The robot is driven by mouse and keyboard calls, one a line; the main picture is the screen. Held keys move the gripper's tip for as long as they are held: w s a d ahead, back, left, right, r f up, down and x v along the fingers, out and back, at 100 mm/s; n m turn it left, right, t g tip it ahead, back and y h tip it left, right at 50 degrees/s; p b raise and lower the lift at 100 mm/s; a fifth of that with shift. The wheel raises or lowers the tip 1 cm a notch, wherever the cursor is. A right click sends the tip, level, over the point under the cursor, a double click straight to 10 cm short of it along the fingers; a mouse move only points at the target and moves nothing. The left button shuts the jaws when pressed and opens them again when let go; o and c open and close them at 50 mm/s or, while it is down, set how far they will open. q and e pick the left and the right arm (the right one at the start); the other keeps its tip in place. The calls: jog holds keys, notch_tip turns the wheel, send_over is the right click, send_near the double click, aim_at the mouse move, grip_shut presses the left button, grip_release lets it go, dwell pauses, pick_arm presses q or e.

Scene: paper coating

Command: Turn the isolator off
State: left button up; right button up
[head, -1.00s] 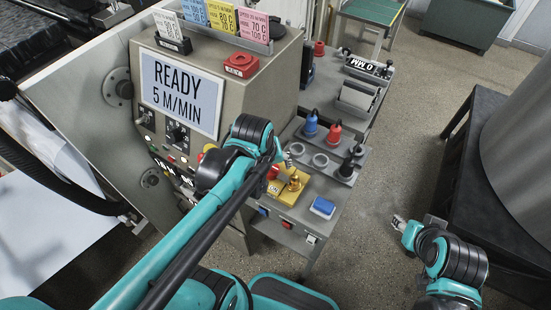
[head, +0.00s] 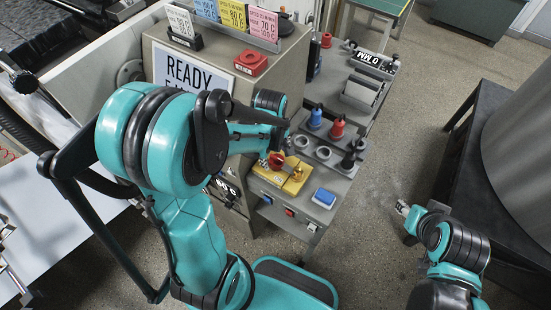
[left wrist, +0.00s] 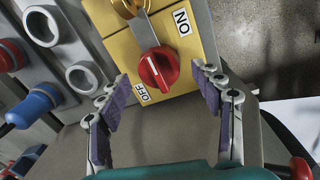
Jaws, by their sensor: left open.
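The isolator is a red rotary knob (left wrist: 158,70) on a yellow plate (left wrist: 186,52). An ON label (left wrist: 182,22) and an OFF label (left wrist: 142,92) lie on opposite sides of it. A pale line runs along the knob's grip; I cannot tell which label it points to. In the head view the red knob (head: 276,160) sits on the yellow box (head: 268,178), partly behind my arm. My left gripper (left wrist: 161,84) is open, its two fingers on either side of the knob, apparently not touching it. My right gripper (head: 402,208) is at the right, empty; its jaws are too small to judge.
A brass fitting (head: 294,172) and a blue block (head: 324,198) are beside the knob. Blue (head: 315,118) and red (head: 338,128) plugs stand on the shelf behind. The machine's display (head: 188,72) is partly covered by my left arm. Floor between the cart and the dark platform is clear.

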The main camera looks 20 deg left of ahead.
pick_arm(q)
jog(key=shift+f, duration=0.7)
grip_shut()
